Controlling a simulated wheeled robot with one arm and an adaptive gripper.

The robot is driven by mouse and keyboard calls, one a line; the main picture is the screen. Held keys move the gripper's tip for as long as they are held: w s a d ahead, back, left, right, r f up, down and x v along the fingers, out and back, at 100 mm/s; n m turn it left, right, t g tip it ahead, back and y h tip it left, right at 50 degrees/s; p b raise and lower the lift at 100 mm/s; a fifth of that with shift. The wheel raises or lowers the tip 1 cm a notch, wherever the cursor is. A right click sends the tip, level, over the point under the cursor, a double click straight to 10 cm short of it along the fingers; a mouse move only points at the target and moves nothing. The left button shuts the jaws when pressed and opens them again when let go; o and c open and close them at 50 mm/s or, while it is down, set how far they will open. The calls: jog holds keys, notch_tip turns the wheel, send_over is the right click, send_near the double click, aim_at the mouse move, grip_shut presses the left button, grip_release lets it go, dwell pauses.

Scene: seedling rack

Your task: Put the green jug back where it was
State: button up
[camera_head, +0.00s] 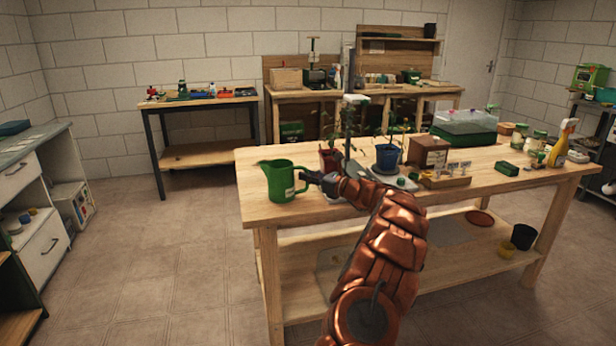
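The green jug (280,182) is upright at the left end of the wooden table (258,208), with its spout to the left and its handle to the right. A small pale label shows on its side. I cannot tell whether its base touches the tabletop. My gripper (309,178) reaches in from the right and is at the jug's handle. The fingers are small and dark here, and I cannot tell whether they are closed around the handle.
Right of my gripper stand a red pot (329,161), a blue pot (388,157) with a plant, and a brown box (428,152). A yellow spray bottle (561,146) is farther right. The table's front left has bare wood. A side bench (200,101) stands behind.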

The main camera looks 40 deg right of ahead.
jog(key=shift+o, duration=1.3)
jog(key=shift+s+r, duration=0.1)
jog(key=shift+r, duration=0.05)
jog(key=shift+s+d, duration=0.2)
jog(key=shift+s, duration=0.15)
jog(key=v, duration=1.1)
